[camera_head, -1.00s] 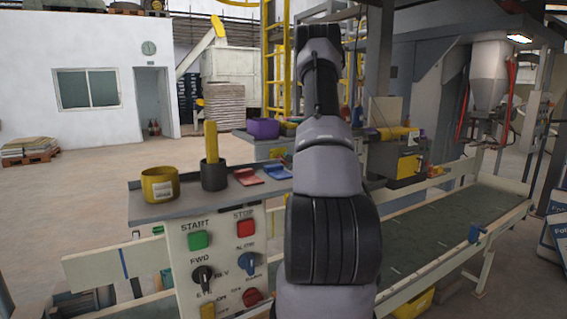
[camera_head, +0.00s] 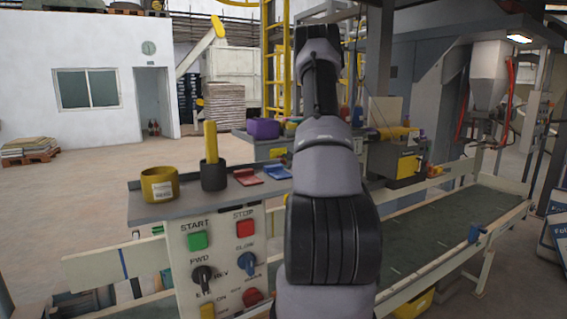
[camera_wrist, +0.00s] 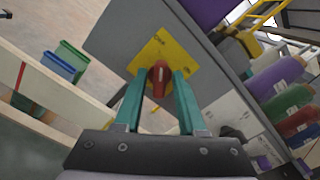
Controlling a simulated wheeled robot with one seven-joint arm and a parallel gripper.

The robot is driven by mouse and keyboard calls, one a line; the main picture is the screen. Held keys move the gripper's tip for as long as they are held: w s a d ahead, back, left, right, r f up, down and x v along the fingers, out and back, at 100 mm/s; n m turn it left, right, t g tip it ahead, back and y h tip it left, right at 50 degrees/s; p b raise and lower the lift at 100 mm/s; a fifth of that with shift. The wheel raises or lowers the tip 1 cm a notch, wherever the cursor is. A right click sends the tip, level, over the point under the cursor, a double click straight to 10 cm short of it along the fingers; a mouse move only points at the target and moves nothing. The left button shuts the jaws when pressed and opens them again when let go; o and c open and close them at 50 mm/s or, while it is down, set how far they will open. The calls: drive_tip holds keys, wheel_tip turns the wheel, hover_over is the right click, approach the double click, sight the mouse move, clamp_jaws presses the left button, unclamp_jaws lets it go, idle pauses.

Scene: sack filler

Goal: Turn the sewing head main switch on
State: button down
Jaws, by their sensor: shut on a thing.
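A red rotary switch knob (camera_wrist: 158,72) sits on a yellow square plate (camera_wrist: 183,54) on a grey panel (camera_wrist: 111,37) in the wrist view. A pale line runs along the knob, roughly upright in the picture while the plate lies slanted. My gripper (camera_wrist: 160,81) has teal fingers on both sides of the knob and is shut on it. The on and off marks cannot be read. In the head view, my arm hides my gripper and the switch.
A control panel (camera_head: 216,250) with a green START button (camera_head: 197,240), a red STOP button (camera_head: 245,228) and selector knobs stands in front. A shelf above it holds a yellow tape roll (camera_head: 159,185) and a dark cup (camera_head: 214,177). A conveyor (camera_head: 440,245) runs at right. Colored thread spools (camera_wrist: 277,77) are right in the wrist view.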

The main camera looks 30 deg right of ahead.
drive_tip(key=m, duration=0.8)
drive_tip(key=shift+m, duration=0.4)
drive_tip(key=m, duration=0.4)
drive_tip(key=shift+d, duration=0.1)
drive_tip(key=shift+f+m, duration=0.1)
drive_tip(key=shift+m, duration=1.7)
drive_tip(key=c, duration=0.8)
unclamp_jaws()
drive_tip(key=s, duration=1.1)
drive_tip(key=shift+a, duration=0.3)
